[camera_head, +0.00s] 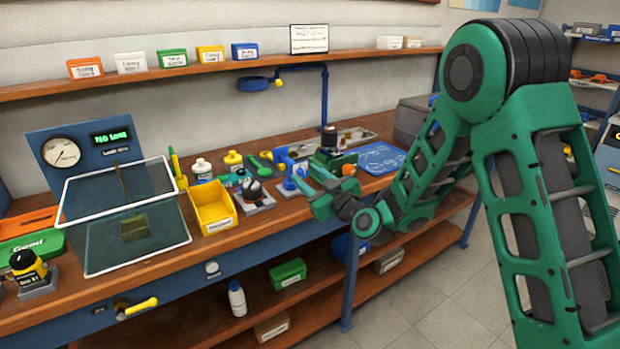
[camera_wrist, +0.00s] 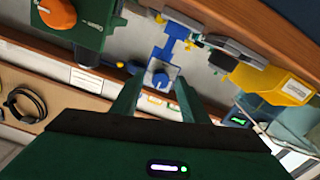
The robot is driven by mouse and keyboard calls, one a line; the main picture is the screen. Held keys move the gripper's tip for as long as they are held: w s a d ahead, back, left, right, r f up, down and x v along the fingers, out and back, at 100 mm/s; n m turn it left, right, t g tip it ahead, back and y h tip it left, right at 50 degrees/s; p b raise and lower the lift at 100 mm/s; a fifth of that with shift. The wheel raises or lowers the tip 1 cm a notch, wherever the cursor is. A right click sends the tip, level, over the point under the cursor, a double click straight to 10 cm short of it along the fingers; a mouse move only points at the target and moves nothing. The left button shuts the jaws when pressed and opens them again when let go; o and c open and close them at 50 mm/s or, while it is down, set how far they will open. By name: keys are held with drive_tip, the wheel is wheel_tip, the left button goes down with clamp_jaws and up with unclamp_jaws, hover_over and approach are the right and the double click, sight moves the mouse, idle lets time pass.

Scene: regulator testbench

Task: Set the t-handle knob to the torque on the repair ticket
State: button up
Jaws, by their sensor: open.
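My gripper (camera_head: 308,183) is over the middle of the bench, its fingers pointing left and apart. In the wrist view my gripper (camera_wrist: 156,88) shows two green fingers with a gap between them. In the head view a blue knobbed part (camera_head: 290,183) sits just left of the fingers. I cannot clearly make out a T-handle shape. A framed sheet (camera_head: 309,39) stands on the shelf, its text too small to read.
A yellow bin (camera_head: 213,207) and a black-knobbed device (camera_head: 253,193) stand left of my gripper. A blue lamp (camera_head: 324,95) rises behind. In the wrist view a green device has an orange knob (camera_wrist: 58,13).

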drive_tip(key=shift+w+a, duration=0.1)
drive_tip(key=shift+w, duration=0.15)
drive_tip(key=shift+c, duration=0.3)
clamp_jaws()
drive_tip(key=shift+d, duration=0.2)
drive_tip(key=shift+a, duration=0.2)
